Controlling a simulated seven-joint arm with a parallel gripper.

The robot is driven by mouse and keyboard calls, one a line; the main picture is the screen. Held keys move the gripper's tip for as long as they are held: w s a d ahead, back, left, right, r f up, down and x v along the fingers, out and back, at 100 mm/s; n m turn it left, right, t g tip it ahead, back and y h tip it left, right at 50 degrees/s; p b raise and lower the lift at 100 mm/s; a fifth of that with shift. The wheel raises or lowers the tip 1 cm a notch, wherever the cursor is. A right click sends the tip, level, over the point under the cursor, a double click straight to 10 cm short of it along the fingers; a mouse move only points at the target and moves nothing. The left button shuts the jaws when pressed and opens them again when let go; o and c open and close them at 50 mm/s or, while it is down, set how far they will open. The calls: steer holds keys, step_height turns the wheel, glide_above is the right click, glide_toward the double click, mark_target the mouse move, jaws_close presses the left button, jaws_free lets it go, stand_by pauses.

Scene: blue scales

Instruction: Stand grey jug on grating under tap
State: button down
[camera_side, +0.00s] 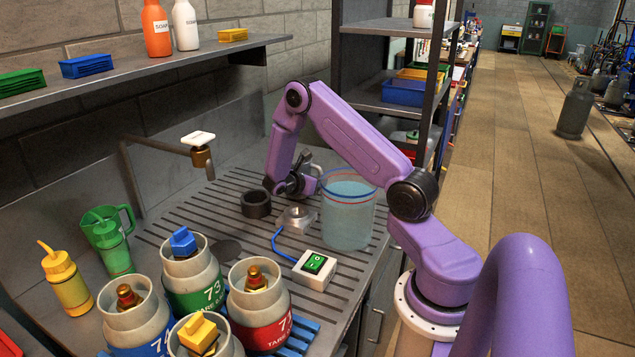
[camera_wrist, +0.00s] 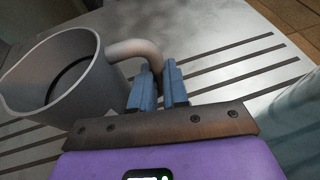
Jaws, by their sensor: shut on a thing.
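The grey jug (camera_wrist: 62,80) shows large at the left of the wrist view, open mouth upward and slightly tilted in the picture. My gripper (camera_wrist: 158,82) has its blue fingers closed on the jug's handle (camera_wrist: 135,50). In the side view my gripper (camera_side: 297,186) is low over the bench, behind the clear container; the jug is mostly hidden there. The brass tap (camera_side: 201,157) with a white handle hangs from a wall pipe to the left of my gripper. The slotted grating (camera_side: 215,203) lies under the tap. I cannot tell whether the jug touches the grating.
A clear container (camera_side: 347,215) stands right of my gripper. Several gas cylinders (camera_side: 192,285), a green jug (camera_side: 108,238) and a yellow bottle (camera_side: 66,280) stand at front left.

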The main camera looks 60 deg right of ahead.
steer(key=shift+f, duration=0.2)
steer(key=c, duration=1.1)
jaws_free()
